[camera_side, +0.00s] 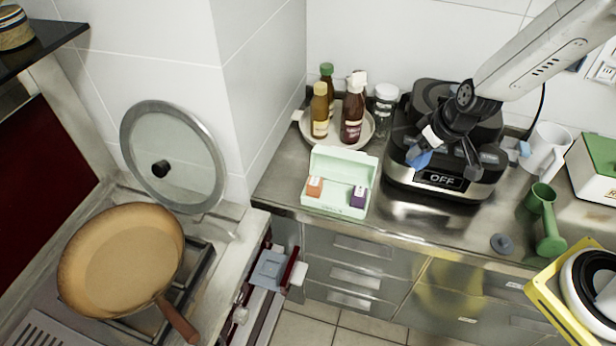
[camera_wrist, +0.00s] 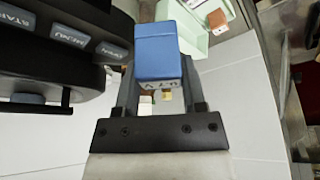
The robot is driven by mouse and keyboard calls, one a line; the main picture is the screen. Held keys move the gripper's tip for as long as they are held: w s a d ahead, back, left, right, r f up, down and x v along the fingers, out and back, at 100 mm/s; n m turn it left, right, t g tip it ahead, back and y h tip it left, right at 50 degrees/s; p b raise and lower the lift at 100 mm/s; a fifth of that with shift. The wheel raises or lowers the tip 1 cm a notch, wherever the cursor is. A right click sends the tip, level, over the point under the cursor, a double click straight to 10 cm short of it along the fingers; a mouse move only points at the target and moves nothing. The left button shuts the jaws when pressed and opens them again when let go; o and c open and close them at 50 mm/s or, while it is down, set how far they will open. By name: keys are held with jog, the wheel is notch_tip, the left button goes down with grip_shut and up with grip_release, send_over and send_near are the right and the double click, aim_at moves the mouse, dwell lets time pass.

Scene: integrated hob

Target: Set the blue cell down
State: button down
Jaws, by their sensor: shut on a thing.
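My gripper (camera_side: 445,146) hangs in front of the black appliance with the "OFF" display. In the wrist view, its two fingers (camera_wrist: 159,82) are shut on the blue cell (camera_wrist: 160,48), a small blue block with a lettered end and a brass-coloured contact. In the side view, the blue cell (camera_side: 419,159) is held above the counter. An open mint-green box (camera_side: 337,207) stands to its lower left. The box holds an orange cell (camera_side: 314,186) at its left and a purple cell (camera_side: 358,196) at its right, with bare space between them. The box also shows in the wrist view (camera_wrist: 196,44).
The black appliance (camera_side: 440,181) is close behind my gripper. A round tray (camera_side: 337,143) with bottles stands behind the box. A green cup-like item (camera_side: 541,199) and a grey knob (camera_side: 502,243) are to the right. Steel counter (camera_side: 420,220) is clear in front.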

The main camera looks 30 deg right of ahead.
jog(key=s+a+f+n+g+y, duration=0.1)
jog(key=s+a+f+n+y, duration=0.1)
jog(key=a+f+n, duration=0.3)
jog(key=shift+a+n+y, duration=0.3)
jog(key=shift+a+n, duration=0.9)
jog(key=shift+a, duration=0.75)
send_near(328, 196)
jog(key=shift+w+a+f, duration=0.25)
jog(key=shift+w+a, duration=0.2)
jog(key=shift+a, duration=0.15)
jog(key=shift+w+f, duration=0.25)
jog(key=shift+f, duration=1.6)
